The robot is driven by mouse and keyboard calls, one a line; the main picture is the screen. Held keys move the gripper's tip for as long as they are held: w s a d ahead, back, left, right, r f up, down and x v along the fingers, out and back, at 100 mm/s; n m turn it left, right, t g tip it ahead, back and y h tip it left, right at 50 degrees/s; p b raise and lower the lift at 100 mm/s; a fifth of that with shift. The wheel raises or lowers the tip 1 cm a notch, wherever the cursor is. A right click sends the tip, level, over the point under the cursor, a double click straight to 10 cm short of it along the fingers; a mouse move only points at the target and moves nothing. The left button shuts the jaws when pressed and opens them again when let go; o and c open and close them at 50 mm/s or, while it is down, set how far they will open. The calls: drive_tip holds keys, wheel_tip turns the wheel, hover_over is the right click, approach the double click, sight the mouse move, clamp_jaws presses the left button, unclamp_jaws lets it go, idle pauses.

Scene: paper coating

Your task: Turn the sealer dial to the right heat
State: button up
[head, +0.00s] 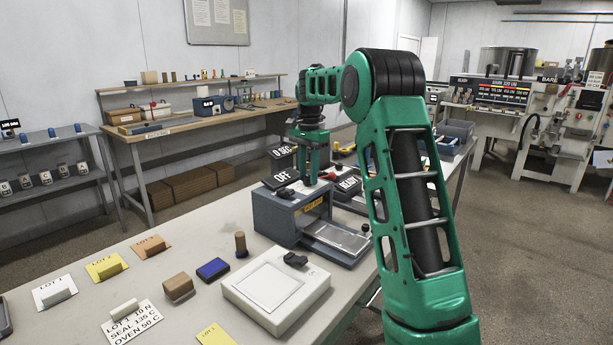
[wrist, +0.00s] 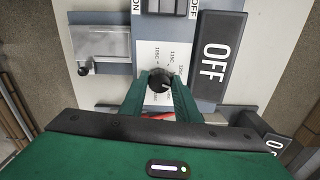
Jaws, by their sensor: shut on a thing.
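The sealer's dial (wrist: 160,81) is a round black knob on a pale printed scale plate (wrist: 160,54), where marks such as 105C and 115C show. My gripper (wrist: 161,92) has one green finger on each side of the dial and is shut on it. I cannot tell which mark the dial points to. A large OFF sign (wrist: 217,57) stands right of the dial. A card (head: 132,322) reads LOT 1, 10 N, SEAL 135 C, OVEN 50 C.
A black READY sign (head: 347,184) is close on the right. A white scale-like device (head: 276,287), a blue pad (head: 212,269) and several lot cards lie on the front of the table.

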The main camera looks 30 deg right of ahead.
drive_tip(key=n, duration=0.3)
drive_tip(key=shift+w+r+n, duration=0.1)
drive_tip(key=shift+n, duration=2)
drive_tip(key=o, duration=0.9)
drive_tip(key=shift+o, duration=0.7)
